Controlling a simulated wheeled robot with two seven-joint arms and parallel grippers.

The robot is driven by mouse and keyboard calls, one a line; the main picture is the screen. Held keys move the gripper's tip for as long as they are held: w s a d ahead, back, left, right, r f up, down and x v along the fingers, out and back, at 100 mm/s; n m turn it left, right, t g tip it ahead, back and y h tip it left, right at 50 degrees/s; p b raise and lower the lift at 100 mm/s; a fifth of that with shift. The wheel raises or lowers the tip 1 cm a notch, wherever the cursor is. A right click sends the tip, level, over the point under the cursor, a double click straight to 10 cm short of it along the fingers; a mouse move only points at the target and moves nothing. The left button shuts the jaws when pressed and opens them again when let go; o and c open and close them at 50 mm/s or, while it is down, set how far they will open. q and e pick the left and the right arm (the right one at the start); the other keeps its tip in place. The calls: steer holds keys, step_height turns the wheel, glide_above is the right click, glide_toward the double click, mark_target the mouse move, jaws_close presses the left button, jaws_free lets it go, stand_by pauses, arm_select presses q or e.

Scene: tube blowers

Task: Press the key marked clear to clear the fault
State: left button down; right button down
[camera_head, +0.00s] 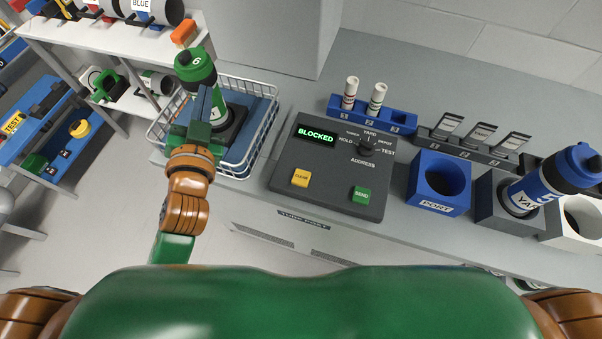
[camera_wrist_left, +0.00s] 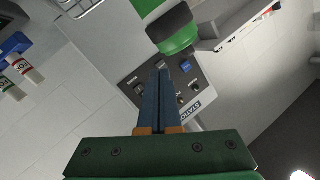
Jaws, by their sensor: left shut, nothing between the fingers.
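The yellow clear key (camera_head: 300,178) sits at the lower left of the dark grey console (camera_head: 285,155), marked with small text. The console's display (camera_head: 316,136) reads BLOCKED in green. A green send key (camera_head: 362,194) sits at its lower right, below a dial (camera_head: 367,148). In the left wrist view, the closed fingers (camera_wrist_left: 163,72) point at a grey panel with buttons (camera_wrist_left: 150,78). My right gripper is out of view.
The carrier stands over a white wire basket (camera_head: 272,88) with blue lining. Behind the console is a blue rack (camera_head: 340,114) with two white tubes. To the right are a blue port (camera_head: 422,190) and a blue carrier (camera_head: 545,190). The counter before the console is narrow.

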arm_select(q)
steer(key=s+d+r+m+t+h, duration=0.2)
steer(key=d+r+m+t+h, duration=0.2)
steer(key=d+r+m+h, duration=0.8)
steer(key=s+d+r+m+g+h, duration=0.1)
steer(key=s+d+m+g+h, duration=0.6)
steer(key=m+g+h, duration=0.6)
steer(key=m+g+y, duration=0.5)
steer(key=m+y, duration=0.5)
steer(key=y, duration=0.5)
glide_above(297, 179)
step_height(297, 179, down, 19)
steer(key=shift+f, duration=0.1)
step_height(297, 179, down, 9)
steer(key=b, duration=0.7)
steer(key=shift+b, duration=0.35)
